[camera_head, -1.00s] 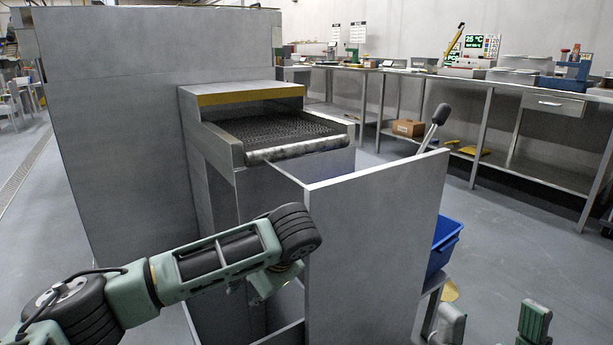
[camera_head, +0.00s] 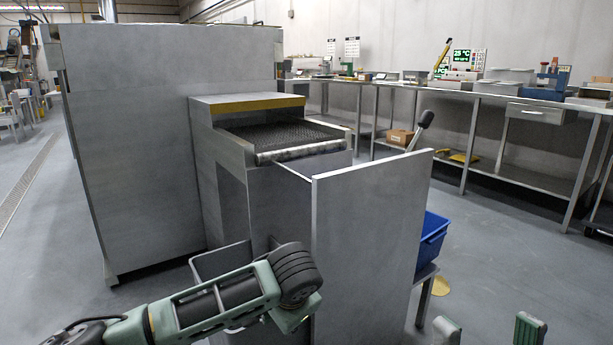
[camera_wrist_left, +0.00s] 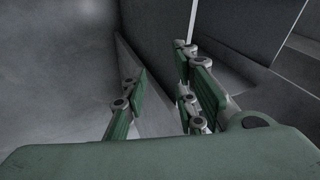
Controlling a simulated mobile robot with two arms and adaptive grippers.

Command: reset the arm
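My left arm (camera_head: 220,305) comes in from the lower left in the head view. Its dark wrist joint is in front of the grey metal chute at the machine's mouth. The left gripper's fingers are hidden there. The left wrist view shows the left gripper (camera_wrist_left: 168,95) with its green-padded fingers apart and nothing between them. Grey metal panels stand close by its fingers. My right gripper (camera_head: 488,332) shows only as two green fingertips at the bottom edge of the head view. They are apart, with only floor seen between them.
The grey machine (camera_head: 180,140) fills the left, with a dark mesh conveyor (camera_head: 285,138) at its mouth. An upright metal panel (camera_head: 368,235) stands near my left wrist. A blue bin (camera_head: 432,240) is right of the panel. A long workbench (camera_head: 450,88) runs behind.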

